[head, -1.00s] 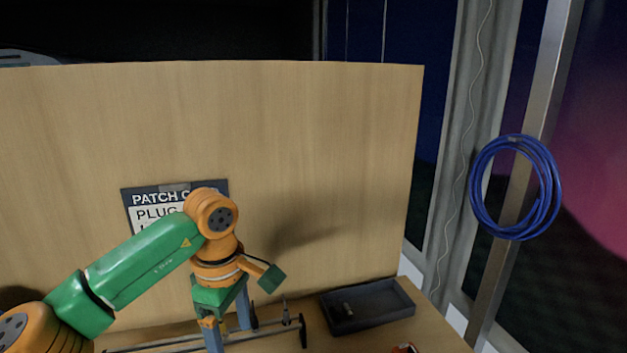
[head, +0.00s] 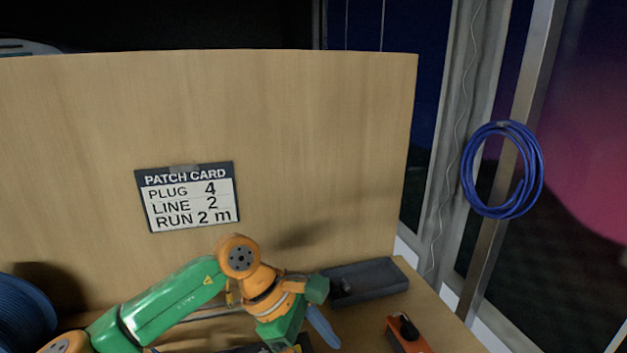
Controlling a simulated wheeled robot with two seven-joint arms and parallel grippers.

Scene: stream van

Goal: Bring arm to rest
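My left arm comes in from the lower left, green and orange, bent in front of the wooden panel. Its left gripper (head: 318,326) points down over the bench near the bottom edge. One blue finger shows; the other is hidden or cut off, so I cannot see whether it is open or whether it holds anything. My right arm and gripper are not in view.
A patch card (head: 188,200) on the wooden panel (head: 300,130) reads plug 4, line 2, run 2 m. A dark tray (head: 376,284) and an orange device (head: 407,337) are on the bench. A blue reel (head: 22,312) stands left; a blue cable coil (head: 468,170) hangs right.

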